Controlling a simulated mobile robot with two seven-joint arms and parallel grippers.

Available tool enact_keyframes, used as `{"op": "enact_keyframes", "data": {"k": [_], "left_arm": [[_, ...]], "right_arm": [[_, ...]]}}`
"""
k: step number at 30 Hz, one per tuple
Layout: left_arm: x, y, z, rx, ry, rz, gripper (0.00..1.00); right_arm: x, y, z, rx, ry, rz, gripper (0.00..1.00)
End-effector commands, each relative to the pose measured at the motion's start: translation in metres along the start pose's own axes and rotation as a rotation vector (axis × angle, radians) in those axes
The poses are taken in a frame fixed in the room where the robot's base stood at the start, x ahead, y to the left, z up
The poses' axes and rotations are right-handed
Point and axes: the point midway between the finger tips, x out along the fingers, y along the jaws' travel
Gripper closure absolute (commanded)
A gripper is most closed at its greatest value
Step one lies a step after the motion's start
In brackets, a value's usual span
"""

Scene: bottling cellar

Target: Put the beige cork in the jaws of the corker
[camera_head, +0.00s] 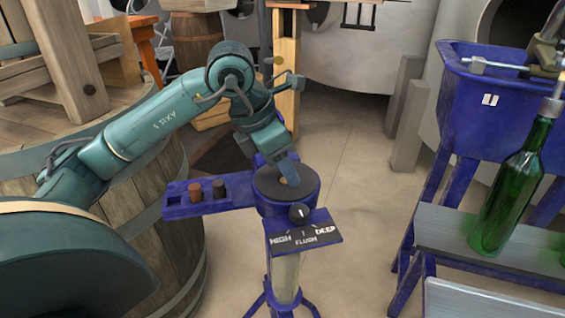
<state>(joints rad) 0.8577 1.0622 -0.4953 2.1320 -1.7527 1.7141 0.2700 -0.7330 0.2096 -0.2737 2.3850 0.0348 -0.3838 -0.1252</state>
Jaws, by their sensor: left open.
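The corker (268,190) is a blue stand with a round, dark top, and it stands in the middle of the view. My left gripper (288,172) points down over this top and is open. A small beige-orange patch (292,181) shows at the fingertips, at the middle of the top. It looks like the beige cork, mostly hidden by the gripper; I cannot tell how deep it sits. A blue cork rack (241,190) juts out to the left of the corker and holds a brown cork (195,191) and a dark cork (219,188). My right gripper is not in view.
A black knob (299,213) sits above a plate (306,238) marked HIGH, FLUSH and DEEP. A green bottle (510,190) stands on a grey bench (440,232) at right, below a blue tub (480,115). A large barrel (170,255) is at left. The floor between is clear.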

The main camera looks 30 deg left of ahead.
Motion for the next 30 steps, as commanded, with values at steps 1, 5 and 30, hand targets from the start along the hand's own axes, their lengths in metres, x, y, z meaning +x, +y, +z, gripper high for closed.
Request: {"op": "enact_keyframes", "data": {"k": [1, 5, 30], "left_arm": [[0.000, 0.000, 0.000, 0.000, 0.000, 0.000, 0.57], [-0.009, 0.001, 0.001, 0.000, -0.003, 0.003, 0.57], [-0.132, 0.000, 0.000, 0.000, 0.000, 0.000, 0.57]], "right_arm": [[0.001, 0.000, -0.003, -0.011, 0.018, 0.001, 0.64], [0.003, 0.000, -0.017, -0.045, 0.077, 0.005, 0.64], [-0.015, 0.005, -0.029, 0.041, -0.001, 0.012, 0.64]]}}
